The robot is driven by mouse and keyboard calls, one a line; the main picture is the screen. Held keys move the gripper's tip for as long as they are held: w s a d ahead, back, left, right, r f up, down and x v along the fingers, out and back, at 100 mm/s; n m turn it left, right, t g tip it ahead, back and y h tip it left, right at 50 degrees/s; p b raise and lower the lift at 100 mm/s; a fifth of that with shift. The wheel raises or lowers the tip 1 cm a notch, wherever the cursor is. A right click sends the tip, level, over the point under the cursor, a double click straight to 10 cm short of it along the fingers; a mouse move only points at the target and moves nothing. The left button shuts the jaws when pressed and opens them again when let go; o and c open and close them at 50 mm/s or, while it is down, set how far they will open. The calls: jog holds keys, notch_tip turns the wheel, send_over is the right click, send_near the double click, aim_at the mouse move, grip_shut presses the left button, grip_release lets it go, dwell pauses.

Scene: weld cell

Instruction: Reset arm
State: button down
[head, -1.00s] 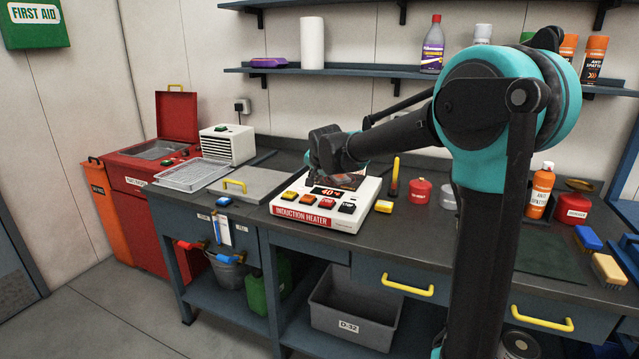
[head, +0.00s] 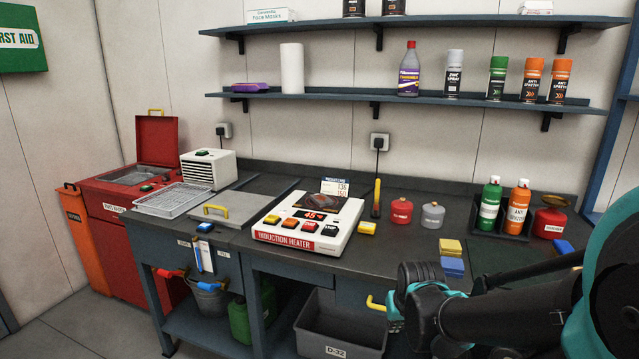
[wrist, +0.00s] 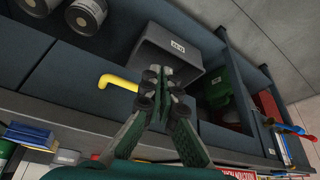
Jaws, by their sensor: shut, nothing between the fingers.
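My gripper (head: 398,312) is at the lower right of the head view, in front of the bench near a yellow drawer handle. In the wrist view my gripper (wrist: 160,75) has its fingertips together, with nothing between them. The grey bin (wrist: 187,55) shows beyond the fingertips there. My arm (head: 500,312) reaches in from the right edge of the head view, low and in front of the bench's right part. Part of the gripper's far side is hidden in the head view.
Yellow and blue blocks (head: 452,257) lie near my gripper. Bottles stand in a dark holder (head: 487,225) at the right. The grey bin (head: 345,325) is on the lower shelf. Floor at lower left is clear.

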jog(key=shift+s+f+g, duration=0.15)
jog(key=shift+s+f, duration=0.25)
jog(key=shift+s, duration=0.3)
jog(key=shift+s+f+g, duration=0.15)
jog(key=shift+s+f, duration=0.2)
jog(key=shift+s, duration=0.35)
dwell(6.6)
